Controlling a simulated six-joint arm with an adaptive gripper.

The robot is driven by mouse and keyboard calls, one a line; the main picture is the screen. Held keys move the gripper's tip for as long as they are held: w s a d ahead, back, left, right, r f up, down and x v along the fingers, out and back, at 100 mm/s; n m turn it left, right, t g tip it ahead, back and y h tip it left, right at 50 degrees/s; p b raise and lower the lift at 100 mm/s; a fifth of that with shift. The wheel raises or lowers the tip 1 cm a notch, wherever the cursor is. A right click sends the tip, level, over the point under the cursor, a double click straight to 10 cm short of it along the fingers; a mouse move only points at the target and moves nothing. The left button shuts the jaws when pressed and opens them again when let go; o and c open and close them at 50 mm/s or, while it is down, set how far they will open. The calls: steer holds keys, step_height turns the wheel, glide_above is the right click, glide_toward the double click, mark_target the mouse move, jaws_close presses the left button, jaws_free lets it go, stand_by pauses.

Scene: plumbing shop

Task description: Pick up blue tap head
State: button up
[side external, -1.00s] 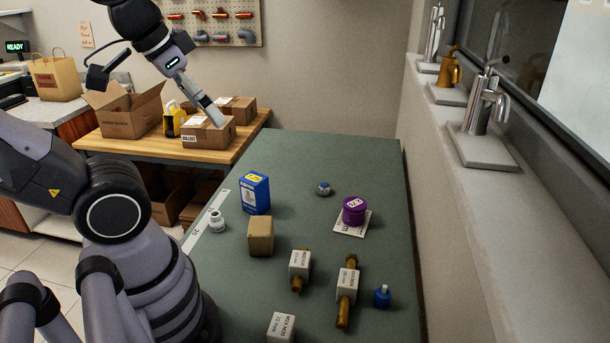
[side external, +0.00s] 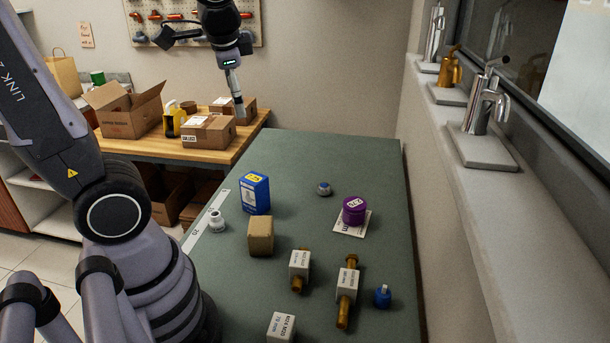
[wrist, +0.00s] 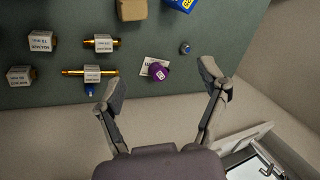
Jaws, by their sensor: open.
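A small blue tap head (side external: 383,297) with a pale stub on top stands on the green bench near its right edge, beside a brass fitting. It also shows in the wrist view (wrist: 89,88), just left of the left finger.
Two brass fittings with white tags (side external: 299,264) (side external: 347,284) lie near the tap head. A purple jar (side external: 354,210), a blue box (side external: 255,193), a tan block (side external: 260,236) and a small silver-blue knob (side external: 324,189) stand farther back. A window ledge (side external: 500,200) runs along the right.

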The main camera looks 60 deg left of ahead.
steer(key=w+a+f+m+g+y, duration=0.1)
steer(key=w+a+f+m+y, duration=0.15)
steer(key=w, duration=0.25)
steer(key=w+a+f+m+g+y, duration=0.1)
steer(key=w+a+f+m+y, duration=0.1)
steer(key=w+a+m, duration=0.3)
steer(key=m+t+y, duration=0.4)
steer(key=m+t, duration=0.1)
steer(key=m, duration=0.7)
glide_above(325, 187)
steer(key=s+d, duration=0.3)
steer(key=d, duration=0.2)
step_height(325, 187, down, 23)
steer(key=shift+m+h, duration=0.25)
steer(key=shift+m, duration=0.1)
steer(key=f, duration=0.9)
steer(key=shift+w+a+f, duration=0.2)
steer(key=shift+w+f, duration=0.05)
steer(key=shift+f, duration=0.05)
steer(key=shift+t, duration=0.3)
steer(key=x, duration=0.6)
steer(key=shift+w+a+f, duration=0.1)
steer(key=shift+w+a, duration=0.1)
steer(key=shift+a, duration=0.15)
steer(key=shift+c, duration=0.3)
steer(key=c, duration=1.2)
